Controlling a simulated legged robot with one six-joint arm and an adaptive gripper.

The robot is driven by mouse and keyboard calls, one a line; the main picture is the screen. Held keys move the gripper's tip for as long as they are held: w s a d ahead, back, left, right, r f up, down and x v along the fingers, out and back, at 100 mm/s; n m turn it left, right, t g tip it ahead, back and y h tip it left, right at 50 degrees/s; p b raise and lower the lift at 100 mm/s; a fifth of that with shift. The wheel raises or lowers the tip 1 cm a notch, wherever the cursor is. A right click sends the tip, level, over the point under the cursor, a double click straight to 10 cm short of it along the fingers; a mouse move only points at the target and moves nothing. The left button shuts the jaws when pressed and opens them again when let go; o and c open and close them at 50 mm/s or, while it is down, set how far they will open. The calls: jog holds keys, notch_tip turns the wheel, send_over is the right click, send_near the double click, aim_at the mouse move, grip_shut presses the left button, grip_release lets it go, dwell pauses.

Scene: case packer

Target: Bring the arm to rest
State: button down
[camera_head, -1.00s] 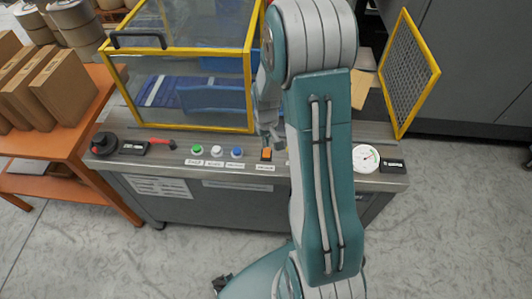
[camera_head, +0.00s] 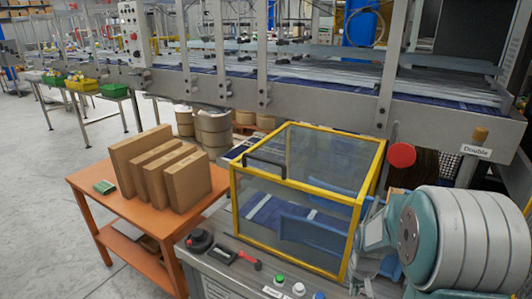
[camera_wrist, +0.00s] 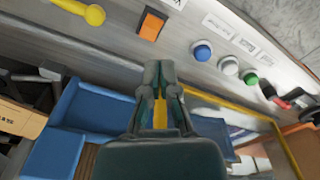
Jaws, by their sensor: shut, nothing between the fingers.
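My arm (camera_head: 455,245) shows at the lower right in the head view, with its large teal and grey joint in front of the machine. My gripper (camera_wrist: 160,72) is in the middle of the wrist view, its two dark fingers together and empty. It points toward the grey control panel (camera_wrist: 120,35), below the square orange button (camera_wrist: 151,26) in the picture. I cannot tell its distance from the panel. In the head view the fingers are not clearly seen.
A yellow-framed clear guard (camera_head: 300,215) stands just left of my arm. The panel has blue (camera_wrist: 202,52), white (camera_wrist: 229,66) and green (camera_wrist: 250,77) buttons. An orange table (camera_head: 88,185) holds upright cartons (camera_head: 160,165). A conveyor frame (camera_head: 330,95) runs behind. Floor at left is clear.

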jog(key=s+a+r+t, duration=0.2)
jog(key=s+a+r, duration=0.4)
jog(key=s+r, duration=0.3)
jog(key=s+a+r+t, duration=0.3)
jog(key=s+a+r, duration=0.2)
jog(key=s+r, duration=0.5)
notch_tip(320, 180, up, 4)
jog(key=shift+a+f+n, duration=0.15)
jog(key=shift+a+n, duration=0.25)
jog(key=shift+w+d, duration=0.1)
jog(key=shift+d, duration=0.05)
